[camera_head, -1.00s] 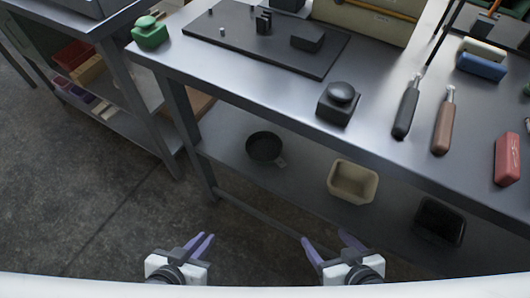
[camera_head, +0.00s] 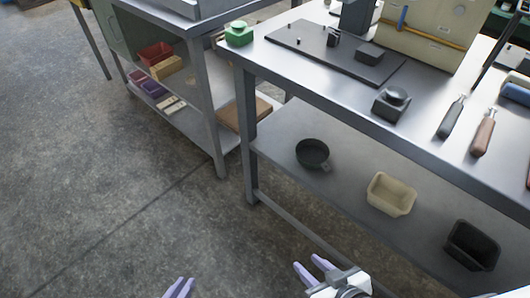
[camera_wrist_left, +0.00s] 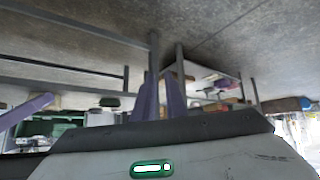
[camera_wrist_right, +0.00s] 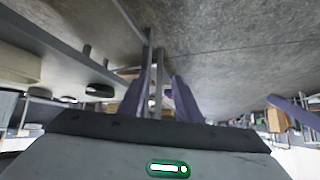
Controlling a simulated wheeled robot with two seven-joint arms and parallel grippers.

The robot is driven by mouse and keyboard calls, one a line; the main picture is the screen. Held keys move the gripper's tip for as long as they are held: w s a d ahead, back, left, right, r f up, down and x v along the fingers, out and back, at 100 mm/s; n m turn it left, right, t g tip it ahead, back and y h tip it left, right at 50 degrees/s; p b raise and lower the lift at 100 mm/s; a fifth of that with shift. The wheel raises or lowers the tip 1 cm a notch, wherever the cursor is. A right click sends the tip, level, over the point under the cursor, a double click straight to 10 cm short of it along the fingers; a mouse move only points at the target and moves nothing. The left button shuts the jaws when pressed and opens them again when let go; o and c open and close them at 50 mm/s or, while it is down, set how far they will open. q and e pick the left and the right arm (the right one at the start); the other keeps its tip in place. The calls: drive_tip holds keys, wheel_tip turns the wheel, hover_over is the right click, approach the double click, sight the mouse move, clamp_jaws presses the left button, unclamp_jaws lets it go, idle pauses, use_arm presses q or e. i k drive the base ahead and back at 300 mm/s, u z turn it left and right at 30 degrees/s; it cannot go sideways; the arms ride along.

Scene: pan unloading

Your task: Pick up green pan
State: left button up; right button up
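A small dark, nearly black pan (camera_head: 312,154) with a short handle sits on the lower shelf (camera_head: 345,176) of the workbench in the head view; I see no green colour on it. A dark round shape in the right wrist view may be the same pan. My left gripper (camera_head: 186,281) is at the bottom edge, mostly cut off, its purple fingers apart and empty. My right gripper (camera_head: 306,261) is at the bottom, in front of the bench, open and empty. Both are well away from the pan.
A beige bin (camera_head: 391,194) and a black bin (camera_head: 471,245) stand right of the pan. The bench top (camera_head: 345,98) overhangs the shelf, with a leg (camera_head: 247,130) at its left corner. A green object (camera_head: 239,34) sits on top. The floor (camera_head: 130,205) at left is clear.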

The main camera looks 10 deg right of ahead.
sight(310, 153)
drive_tip(key=u, duration=0.55)
drive_tip(key=i, duration=0.95)
drive_tip(key=z, duration=1.4)
